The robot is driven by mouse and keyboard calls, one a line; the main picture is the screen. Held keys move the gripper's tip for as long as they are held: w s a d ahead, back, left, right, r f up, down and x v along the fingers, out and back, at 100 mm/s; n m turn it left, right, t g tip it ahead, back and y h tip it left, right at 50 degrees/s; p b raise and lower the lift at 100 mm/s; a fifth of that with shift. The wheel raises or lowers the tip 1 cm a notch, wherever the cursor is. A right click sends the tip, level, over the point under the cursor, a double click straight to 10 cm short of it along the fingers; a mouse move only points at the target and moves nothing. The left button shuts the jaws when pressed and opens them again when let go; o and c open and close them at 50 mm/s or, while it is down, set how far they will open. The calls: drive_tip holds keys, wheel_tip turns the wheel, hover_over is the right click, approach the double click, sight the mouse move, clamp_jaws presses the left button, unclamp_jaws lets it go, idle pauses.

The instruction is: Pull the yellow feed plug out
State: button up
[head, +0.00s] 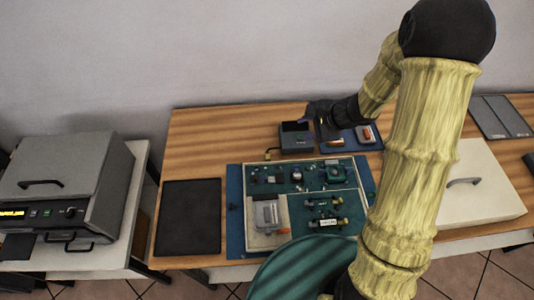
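A dark box (296,140) with an open-looking dark top stands behind the green circuit board (283,182). A short, thin yellowish lead (269,152) shows at the box's left side, running down towards the board. I cannot make out the yellow feed plug itself for certain. My gripper (308,119) is at the box's back right, over or just behind its top edge, reached by my arm from the right. Its fingers are dark and small here, so I cannot tell whether they are open or hold anything.
The board lies on a blue mat (235,215) with a grey-white device (269,213) on it. A blue tray (369,147) with small parts sits right of the box. A black pad (188,218) lies left. A white lidded case (478,190) stands right, partly behind my arm.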

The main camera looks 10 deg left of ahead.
drive_tip(key=s+d+r+n+h, duration=0.3)
drive_tip(key=s+d+r+n, duration=0.1)
drive_tip(key=s, duration=0.4)
drive_tip(key=s+d+r+n+g+h, duration=0.1)
drive_tip(key=s+d+r+n+h, duration=0.2)
drive_tip(key=s+d+n, duration=0.3)
drive_tip(key=shift+s+d+r+n+h, duration=0.2)
drive_tip(key=shift+s+r+n+h, duration=0.25)
drive_tip(key=shift+s+n, duration=0.95)
drive_tip(key=shift+w, duration=0.25)
drive_tip(key=shift+a, duration=0.1)
drive_tip(key=shift+s+a+n, duration=0.1)
drive_tip(key=shift+a+n, duration=0.15)
drive_tip(key=shift+n, duration=0.05)
drive_tip(key=shift+a, duration=0.1)
